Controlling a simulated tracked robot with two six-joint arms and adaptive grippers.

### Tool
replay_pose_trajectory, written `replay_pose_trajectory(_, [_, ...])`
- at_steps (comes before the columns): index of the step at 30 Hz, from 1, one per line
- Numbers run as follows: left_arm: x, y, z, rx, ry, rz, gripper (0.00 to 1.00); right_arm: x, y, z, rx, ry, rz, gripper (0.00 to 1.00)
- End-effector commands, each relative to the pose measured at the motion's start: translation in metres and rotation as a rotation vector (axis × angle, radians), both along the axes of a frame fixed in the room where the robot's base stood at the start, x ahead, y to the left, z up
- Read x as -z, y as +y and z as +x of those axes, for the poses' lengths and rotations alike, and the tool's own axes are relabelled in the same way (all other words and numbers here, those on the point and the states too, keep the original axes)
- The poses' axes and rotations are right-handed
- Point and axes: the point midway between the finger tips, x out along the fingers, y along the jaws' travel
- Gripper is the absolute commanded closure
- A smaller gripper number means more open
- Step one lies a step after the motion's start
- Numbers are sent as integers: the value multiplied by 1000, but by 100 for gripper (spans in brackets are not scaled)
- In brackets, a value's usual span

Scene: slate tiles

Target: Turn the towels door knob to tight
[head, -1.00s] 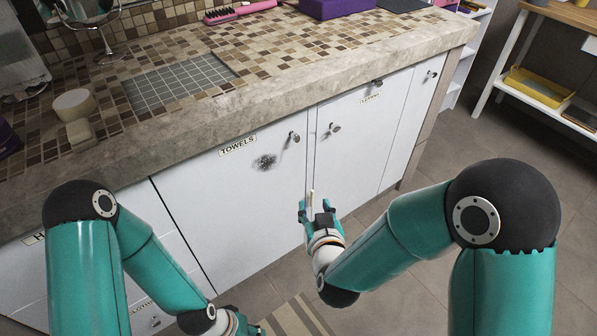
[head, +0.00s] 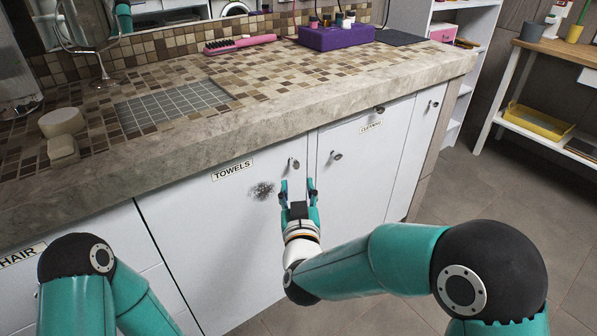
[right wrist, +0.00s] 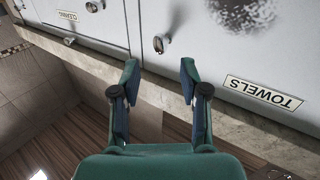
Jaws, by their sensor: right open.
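The towels door (head: 220,230) is a white cabinet door with a TOWELS label (head: 232,170) and a dark smudge. Its small metal knob (head: 293,163) sits near the upper right corner; it also shows in the right wrist view (right wrist: 160,43). My right gripper (head: 297,186) is open and empty, just below the knob in the head view. In the right wrist view the knob appears beyond the gap between the fingertips (right wrist: 159,75), apart from them. The knob's turn setting is too small to read. My left gripper is out of view.
The cleaning door (head: 365,160) with its own knob (head: 336,155) is close on the right. Another knob (head: 379,110) sits higher, by the stone counter edge (head: 250,125). The counter overhangs the doors. The floor (head: 470,190) at right is clear.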

Motion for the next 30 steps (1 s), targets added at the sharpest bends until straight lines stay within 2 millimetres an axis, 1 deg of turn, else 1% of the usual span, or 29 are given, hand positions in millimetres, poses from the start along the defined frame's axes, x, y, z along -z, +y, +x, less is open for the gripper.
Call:
replay_pose_trajectory(1, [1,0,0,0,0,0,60,1,0,12,2,-2,1,55])
replay_pose_trajectory(3, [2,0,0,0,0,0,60,1,1,26,2,-1,1,55])
replay_pose_trajectory(6, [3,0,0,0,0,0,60,1,2,43,1,-1,1,55])
replay_pose_trajectory(9, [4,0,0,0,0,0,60,1,4,55,1,0,1,55])
replay_pose_trajectory(15, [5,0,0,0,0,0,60,0,5,67,0,-1,0,55])
replay_pose_trajectory(23, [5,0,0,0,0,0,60,0,5,68,-1,0,0,55])
replay_pose_trajectory(24, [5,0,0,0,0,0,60,0,5,68,-1,0,0,57])
replay_pose_trajectory(26, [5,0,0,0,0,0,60,0,5,68,-1,0,0,67])
replay_pose_trajectory(30, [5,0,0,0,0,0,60,0,4,68,0,0,0,90])
